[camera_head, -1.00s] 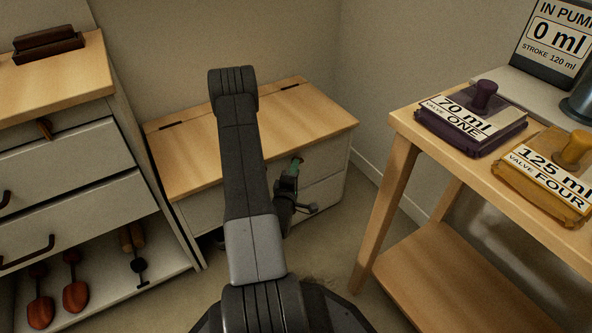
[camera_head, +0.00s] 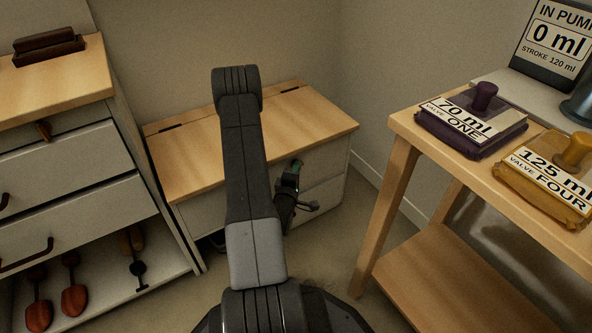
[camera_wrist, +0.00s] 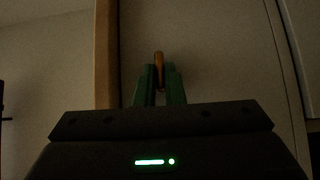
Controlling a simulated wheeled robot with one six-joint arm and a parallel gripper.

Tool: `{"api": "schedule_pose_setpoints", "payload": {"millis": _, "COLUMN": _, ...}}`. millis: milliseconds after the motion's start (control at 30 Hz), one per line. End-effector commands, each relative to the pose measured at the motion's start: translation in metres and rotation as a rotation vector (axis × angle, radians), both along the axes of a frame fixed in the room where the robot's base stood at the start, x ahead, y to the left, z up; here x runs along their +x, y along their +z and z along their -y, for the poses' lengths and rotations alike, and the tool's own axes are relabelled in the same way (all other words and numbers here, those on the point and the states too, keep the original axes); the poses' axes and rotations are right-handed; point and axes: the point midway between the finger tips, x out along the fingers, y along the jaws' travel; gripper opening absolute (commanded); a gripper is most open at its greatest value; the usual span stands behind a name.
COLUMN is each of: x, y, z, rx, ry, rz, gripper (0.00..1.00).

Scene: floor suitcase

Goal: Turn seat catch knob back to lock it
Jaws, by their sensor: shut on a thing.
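The seat is a low cabinet with a wooden lid (camera_head: 200,165), which lies closed. Its catch knob (camera_wrist: 159,68) is a narrow orange-brown piece, seen upright between the fingers in the wrist view. My gripper (camera_wrist: 160,78) has green fingers, one on each side of the knob, shut on it. In the head view my gripper (camera_head: 296,168) is at the seat's front, just under the lid's front edge. There the knob is mostly hidden by the fingers, and I cannot tell its angle.
A drawer cabinet (camera_head: 60,165) stands close on the left, with brushes or scoops on its bottom shelf. A wooden table (camera_head: 405,130) on the right carries a purple valve block (camera_head: 470,125) and a yellow one (camera_head: 545,180). Some floor is clear between them.

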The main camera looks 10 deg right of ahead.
Motion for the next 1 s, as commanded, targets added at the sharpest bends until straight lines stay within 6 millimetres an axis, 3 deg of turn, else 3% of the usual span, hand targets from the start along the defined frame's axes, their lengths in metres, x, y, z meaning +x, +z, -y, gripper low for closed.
{"api": "schedule_pose_setpoints", "payload": {"millis": 367, "x": 0.0, "y": 0.007, "z": 0.001, "rx": 0.202, "ry": -0.001, "rz": -0.074, "gripper": 0.0}}
{"api": "schedule_pose_setpoints", "payload": {"millis": 1000, "x": 0.001, "y": 0.014, "z": 0.007, "rx": 0.771, "ry": -0.003, "rz": -0.281, "gripper": 0.0}}
